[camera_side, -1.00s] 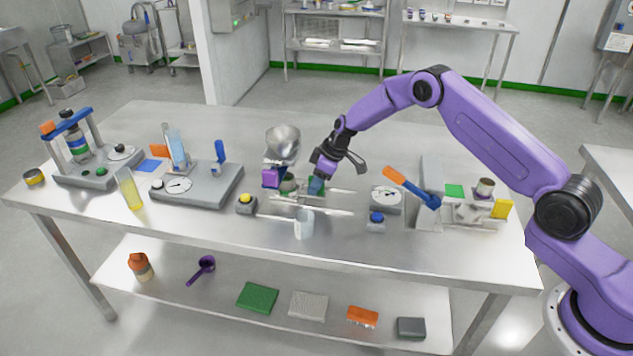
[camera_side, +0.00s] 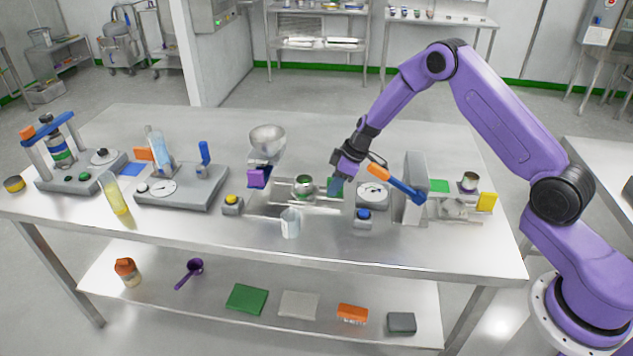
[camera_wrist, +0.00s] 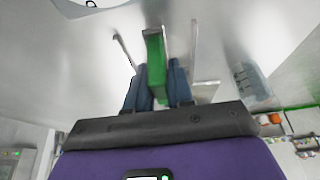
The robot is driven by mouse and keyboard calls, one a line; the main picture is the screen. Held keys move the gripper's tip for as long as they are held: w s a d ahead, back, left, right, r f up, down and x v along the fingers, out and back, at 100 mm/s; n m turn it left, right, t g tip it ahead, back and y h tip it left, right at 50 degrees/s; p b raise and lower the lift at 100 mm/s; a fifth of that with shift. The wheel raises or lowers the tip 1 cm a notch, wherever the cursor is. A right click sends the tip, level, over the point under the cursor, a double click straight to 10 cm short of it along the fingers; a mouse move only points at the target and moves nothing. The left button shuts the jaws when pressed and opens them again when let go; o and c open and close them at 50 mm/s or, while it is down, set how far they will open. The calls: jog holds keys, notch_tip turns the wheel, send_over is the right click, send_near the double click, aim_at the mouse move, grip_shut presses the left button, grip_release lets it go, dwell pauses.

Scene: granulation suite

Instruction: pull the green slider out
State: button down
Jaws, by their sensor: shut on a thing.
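The green slider (camera_wrist: 155,62) shows in the wrist view as a green bar between two thin metal rails. My gripper (camera_wrist: 163,72) has its blue fingers shut on its near end. In the side view my gripper (camera_side: 337,187) is low over the table at the right end of the rails (camera_side: 318,208). A small steel cup (camera_side: 304,185) with green at it stands between the rails, left of my fingers. The cup is clear to the right of the steel funnel (camera_side: 267,138). Most of the slider is hidden in the side view.
A white beaker (camera_side: 290,223) stands in front of the rails. A grey dial unit (camera_side: 373,195), a blue button (camera_side: 363,218) and an orange-and-blue lever (camera_side: 398,184) are close on the right. A purple block (camera_side: 259,177) is below the funnel.

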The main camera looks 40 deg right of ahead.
jog(key=shift+s+d, duration=1.2)
jog(key=shift+d, duration=0.05)
jog(key=c, duration=1.1)
grip_release()
jog(key=shift+s+r, duration=0.1)
jog(key=shift+r, duration=0.35)
jog(key=v, duration=1.6)
jog(key=shift+d+r, duration=0.15)
jog(key=shift+r, duration=0.05)
jog(key=shift+s, duration=0.1)
